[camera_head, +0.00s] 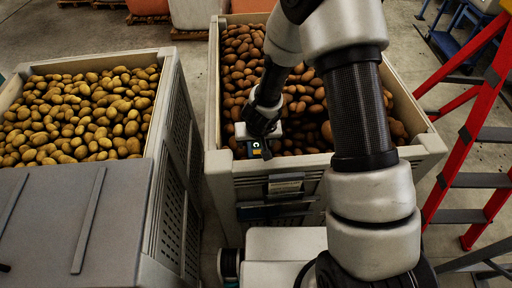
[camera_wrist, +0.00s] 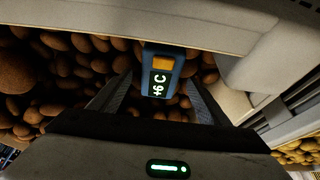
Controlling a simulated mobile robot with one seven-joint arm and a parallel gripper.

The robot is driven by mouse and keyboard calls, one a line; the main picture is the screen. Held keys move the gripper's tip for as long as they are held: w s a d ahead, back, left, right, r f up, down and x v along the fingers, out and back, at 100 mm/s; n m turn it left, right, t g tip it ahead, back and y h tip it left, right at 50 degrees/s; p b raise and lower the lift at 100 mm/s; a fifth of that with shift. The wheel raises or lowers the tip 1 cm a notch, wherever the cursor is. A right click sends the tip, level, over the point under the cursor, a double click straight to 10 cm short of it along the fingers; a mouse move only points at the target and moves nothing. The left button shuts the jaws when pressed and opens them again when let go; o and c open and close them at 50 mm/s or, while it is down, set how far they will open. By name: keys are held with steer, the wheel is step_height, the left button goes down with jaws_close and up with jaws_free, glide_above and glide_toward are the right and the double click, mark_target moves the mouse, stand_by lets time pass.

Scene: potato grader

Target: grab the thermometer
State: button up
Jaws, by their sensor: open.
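The thermometer is a small blue device (camera_wrist: 163,62) with an orange patch and a dark display reading "+6 C". In the head view the thermometer (camera_head: 255,147) shows at the near rim of the middle potato crate (camera_head: 218,163), partly hidden by my gripper. My gripper (camera_wrist: 160,88) is open, with one finger on each side of the thermometer's lower part in the wrist view. I cannot tell whether the fingers touch it. In the head view my gripper (camera_head: 262,150) is over the crate's near edge.
Potatoes (camera_head: 310,105) fill the middle crate behind the thermometer. Another full crate (camera_head: 165,75) stands to the left, with a grey lid-like panel (camera_head: 60,225) in front. A red stepladder (camera_head: 470,130) stands at the right. A narrow floor gap separates the crates.

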steer(key=shift+w+f, duration=0.2)
steer(key=shift+f, duration=0.3)
steer(key=c, duration=1.3)
